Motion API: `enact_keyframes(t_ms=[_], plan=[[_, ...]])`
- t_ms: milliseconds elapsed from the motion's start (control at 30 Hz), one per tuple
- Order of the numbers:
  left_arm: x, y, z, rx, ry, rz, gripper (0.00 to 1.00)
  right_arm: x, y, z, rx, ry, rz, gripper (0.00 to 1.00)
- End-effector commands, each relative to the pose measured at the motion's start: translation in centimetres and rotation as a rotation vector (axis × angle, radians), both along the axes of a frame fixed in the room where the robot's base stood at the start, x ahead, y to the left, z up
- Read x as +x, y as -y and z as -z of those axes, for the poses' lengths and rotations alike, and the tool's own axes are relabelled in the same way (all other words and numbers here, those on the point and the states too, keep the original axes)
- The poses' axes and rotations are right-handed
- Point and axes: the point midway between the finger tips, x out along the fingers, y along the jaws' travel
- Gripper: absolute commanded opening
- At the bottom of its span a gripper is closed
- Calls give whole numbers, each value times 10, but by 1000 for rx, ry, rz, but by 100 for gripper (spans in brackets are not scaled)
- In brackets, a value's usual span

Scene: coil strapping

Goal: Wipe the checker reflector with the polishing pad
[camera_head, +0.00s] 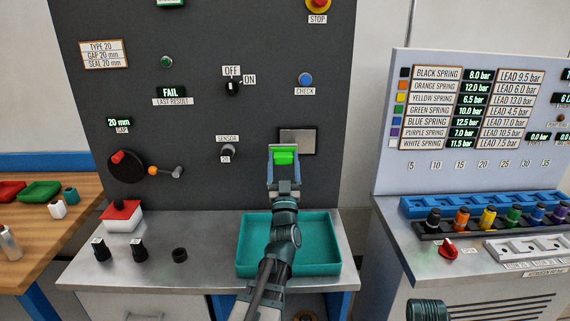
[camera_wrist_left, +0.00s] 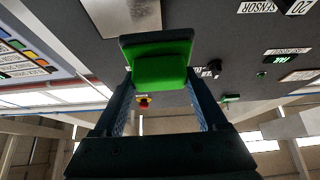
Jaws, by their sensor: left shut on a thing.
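The checker reflector (camera_head: 306,136) is a dull grey square plate on the dark upright panel; the pad and gripper cover its lower left part in the head view. It also shows at the top left of the left wrist view (camera_wrist_left: 118,14). The bright green polishing pad (camera_head: 284,157) is between the fingers of my left gripper (camera_head: 284,165), which is shut on it. The pad fills the fingertips in the left wrist view (camera_wrist_left: 160,70). It overlaps the reflector in the head view, but I cannot tell whether they touch. My right gripper is out of view.
A teal tray (camera_head: 325,262) lies on the bench below my left arm. The panel carries a sensor knob (camera_head: 228,151), an off/on switch (camera_head: 233,88), a blue check button (camera_head: 305,79) and a crank (camera_head: 165,171). A spring-test bench (camera_head: 470,120) stands at the right.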

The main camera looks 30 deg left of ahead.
Motion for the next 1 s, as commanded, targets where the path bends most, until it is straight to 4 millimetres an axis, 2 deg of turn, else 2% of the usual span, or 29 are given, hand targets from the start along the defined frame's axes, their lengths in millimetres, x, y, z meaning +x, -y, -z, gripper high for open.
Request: enact_keyframes(t_ms=[633,1000], plan=[[46,-28,0,0,-1,-1,30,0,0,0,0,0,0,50],[50,-31,0,0,-1,1,30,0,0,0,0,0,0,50]])
